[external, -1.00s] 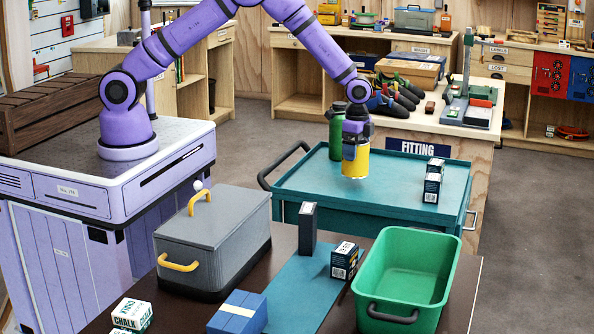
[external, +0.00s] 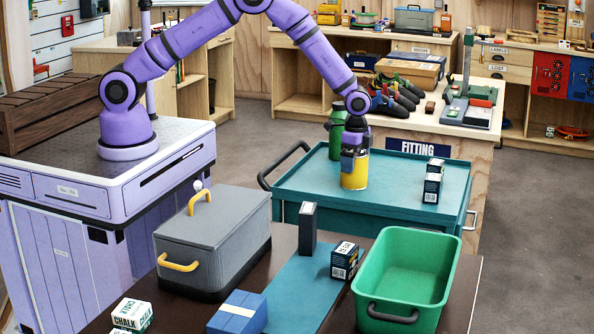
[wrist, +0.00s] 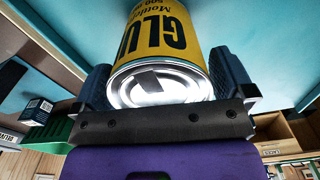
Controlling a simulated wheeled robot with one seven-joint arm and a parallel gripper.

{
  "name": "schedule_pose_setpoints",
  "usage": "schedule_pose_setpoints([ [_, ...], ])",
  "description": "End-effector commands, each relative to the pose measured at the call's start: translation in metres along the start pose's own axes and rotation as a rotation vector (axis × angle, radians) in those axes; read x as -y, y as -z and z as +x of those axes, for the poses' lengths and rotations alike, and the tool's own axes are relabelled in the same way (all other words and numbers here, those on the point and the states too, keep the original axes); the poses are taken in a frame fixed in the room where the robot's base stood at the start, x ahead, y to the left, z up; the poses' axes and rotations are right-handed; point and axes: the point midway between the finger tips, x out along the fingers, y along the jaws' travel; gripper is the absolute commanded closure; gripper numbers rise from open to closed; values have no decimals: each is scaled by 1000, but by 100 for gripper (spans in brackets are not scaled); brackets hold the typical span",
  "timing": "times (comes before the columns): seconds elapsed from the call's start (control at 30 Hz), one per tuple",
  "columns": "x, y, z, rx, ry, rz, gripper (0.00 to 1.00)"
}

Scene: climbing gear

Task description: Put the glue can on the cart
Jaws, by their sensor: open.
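The yellow glue can (external: 354,172) stands upright on the teal cart (external: 395,194), in the left part of its top, and seems to rest on the surface. My gripper (external: 355,150) points down over the can from above. In the wrist view the can (wrist: 160,55) shows its silver lid and "GLUE" label between the two dark fingers of my gripper (wrist: 165,85). The jaws are open around the can; any small gap at its sides is hard to see.
A green bottle (external: 337,137) stands close behind the can. Small dark boxes (external: 432,188) stand on the cart's right side. The cart's middle is clear. In front, a table holds a grey case (external: 215,235), a green bin (external: 405,275) and a tall dark box (external: 308,228).

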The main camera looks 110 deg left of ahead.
Motion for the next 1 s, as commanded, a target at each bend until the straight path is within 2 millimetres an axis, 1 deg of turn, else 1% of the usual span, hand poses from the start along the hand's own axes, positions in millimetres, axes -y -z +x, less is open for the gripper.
schedule_pose_setpoints([
  [0.17, 0, 1, -21, -2, 1, 0, 0],
  [0.4, 0, 0, -70, -3, 2, 0, 0],
  [0.6, 0, 0, -103, -2, 1, 0, 0],
  [0.8, 0, 0, -119, -1, 1, 0, 0],
  [1.0, 0, 0, -121, 0, 0, 0, 0],
])
